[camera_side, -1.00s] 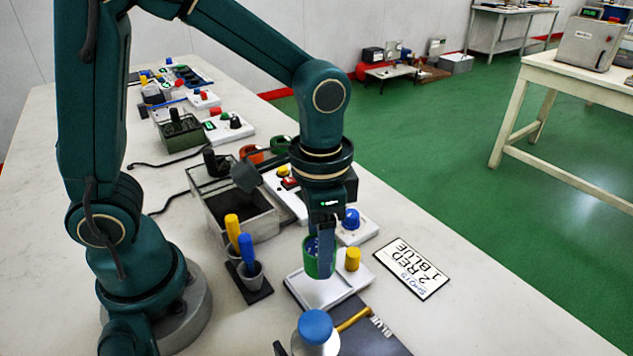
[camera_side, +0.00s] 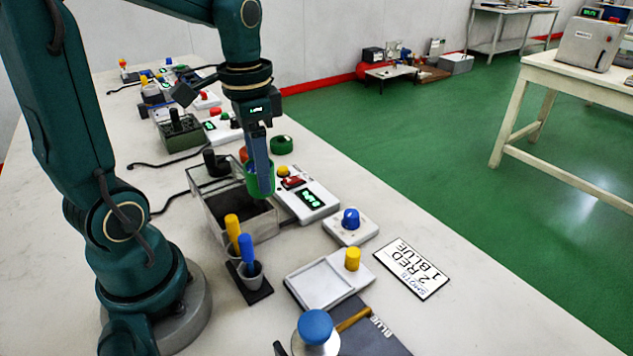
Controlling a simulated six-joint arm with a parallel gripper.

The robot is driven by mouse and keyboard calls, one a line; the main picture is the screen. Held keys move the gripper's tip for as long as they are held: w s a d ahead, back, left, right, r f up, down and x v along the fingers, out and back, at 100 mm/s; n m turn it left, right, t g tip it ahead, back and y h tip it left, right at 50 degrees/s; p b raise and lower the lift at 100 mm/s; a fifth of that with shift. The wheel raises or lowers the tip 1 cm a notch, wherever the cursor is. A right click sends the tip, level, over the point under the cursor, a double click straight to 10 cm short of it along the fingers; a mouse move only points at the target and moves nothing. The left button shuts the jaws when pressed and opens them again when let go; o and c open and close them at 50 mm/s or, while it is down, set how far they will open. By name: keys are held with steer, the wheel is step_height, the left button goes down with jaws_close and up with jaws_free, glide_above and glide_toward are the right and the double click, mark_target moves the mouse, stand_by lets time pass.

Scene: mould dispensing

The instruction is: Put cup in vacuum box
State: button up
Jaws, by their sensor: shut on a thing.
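My gripper (camera_side: 258,180) points down and is shut on a green cup (camera_side: 262,188). The cup is held upright in the air, in front of the right side of the vacuum box as seen from this camera. The vacuum box (camera_side: 246,231) is a grey, clear-walled open box with a dark interior, on the table beside my arm's base. The gripper and cup hide part of its right rim. I cannot tell whether the cup overlaps the box opening or is beside it.
A white device with a green display (camera_side: 312,199) stands right of the box. A blue-knobbed unit (camera_side: 350,220), a white tray with a yellow knob (camera_side: 325,284), and a holder with yellow and blue tools (camera_side: 250,280) stand nearer. A sign card (camera_side: 411,268) lies at the right.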

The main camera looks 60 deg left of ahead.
steer(key=s+a+f+n, duration=0.2)
steer(key=s+a+n, duration=0.1)
steer(key=a+n, duration=0.15)
steer(key=shift+m, duration=0.25)
steer(key=shift+w+a+f, duration=0.1)
steer(key=shift+a+f, duration=0.1)
steer(key=shift+f, duration=1.85)
steer(key=shift+w+a+f, duration=0.1)
steer(key=shift+a+f, duration=0.05)
steer(key=shift+f, duration=1.85)
steer(key=shift+s+f, duration=0.1)
steer(key=shift+f, duration=0.2)
steer(key=o, duration=1.4)
step_height(320, 180, up, 7)
